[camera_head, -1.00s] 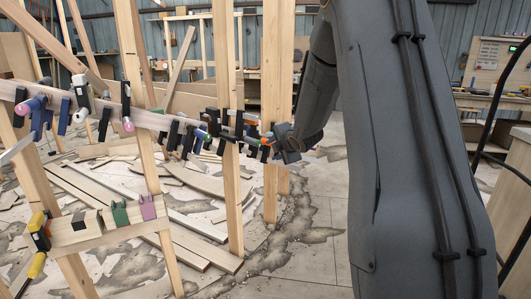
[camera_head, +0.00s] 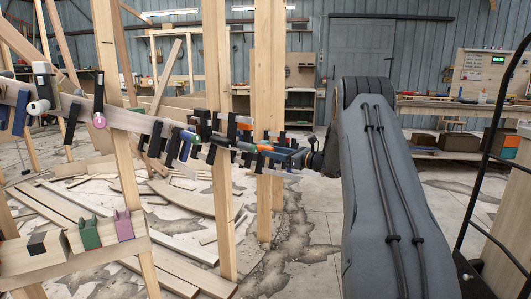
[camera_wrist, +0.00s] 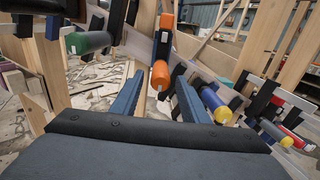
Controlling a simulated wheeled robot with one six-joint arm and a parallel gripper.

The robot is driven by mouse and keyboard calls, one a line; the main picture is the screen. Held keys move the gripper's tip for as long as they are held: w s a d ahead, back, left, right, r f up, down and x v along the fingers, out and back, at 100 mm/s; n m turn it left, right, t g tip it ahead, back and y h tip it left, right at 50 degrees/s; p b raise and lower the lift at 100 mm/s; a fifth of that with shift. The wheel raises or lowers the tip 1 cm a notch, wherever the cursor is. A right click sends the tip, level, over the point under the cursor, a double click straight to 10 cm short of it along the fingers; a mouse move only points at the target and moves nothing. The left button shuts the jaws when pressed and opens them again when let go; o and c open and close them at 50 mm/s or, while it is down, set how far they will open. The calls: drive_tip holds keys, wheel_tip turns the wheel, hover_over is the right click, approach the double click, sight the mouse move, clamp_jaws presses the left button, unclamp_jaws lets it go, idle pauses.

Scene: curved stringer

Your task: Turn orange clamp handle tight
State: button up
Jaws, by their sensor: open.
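In the wrist view, the orange clamp handle (camera_wrist: 161,74) points toward me, its near end lying between the tips of my open gripper (camera_wrist: 159,80). Gaps show on both sides, and neither blue finger visibly touches it. Another orange part (camera_wrist: 167,21) shows above it on the same dark clamp. In the head view, my gripper (camera_head: 292,156) is at the right end of the curved wooden stringer (camera_head: 142,122), close to the orange handle (camera_head: 265,147). Clamps and the gripper overlap there, so the exact contact is hidden.
Several dark clamps with coloured handles crowd the stringer. In the wrist view, a green handle (camera_wrist: 88,42) is to the left, and blue (camera_wrist: 216,105) and yellow (camera_wrist: 276,135) handles are to the right. An upright post (camera_head: 269,75) stands close behind. Loose planks (camera_head: 110,230) lie on the floor.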

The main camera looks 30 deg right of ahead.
sight(262, 148)
drive_tip(key=shift+x, duration=1.85)
clamp_jaws()
